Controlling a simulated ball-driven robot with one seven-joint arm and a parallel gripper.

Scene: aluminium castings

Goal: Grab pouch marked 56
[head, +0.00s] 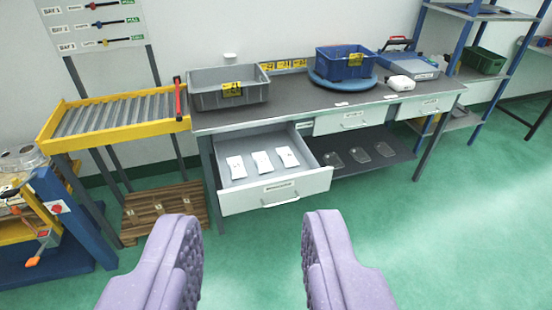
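Several small white pouches lie in a row in an open drawer (275,205) of the grey workbench. They are the left pouch (236,167), the middle pouch (262,162) and the right pouch (287,157). Each seems to carry small marks, but they are too small to read, so I cannot tell which is 56. My gripper (252,245) has two purple padded fingers at the bottom of the view. It is open and empty, well in front of the drawer and apart from it.
On the workbench (300,110) stand a grey bin (228,98) and a blue bin (345,75) on a round blue base. A yellow roller conveyor (120,118) is at left, with a wooden pallet (150,205) below. Clear trays lie on the lower shelf. The green floor in front is clear.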

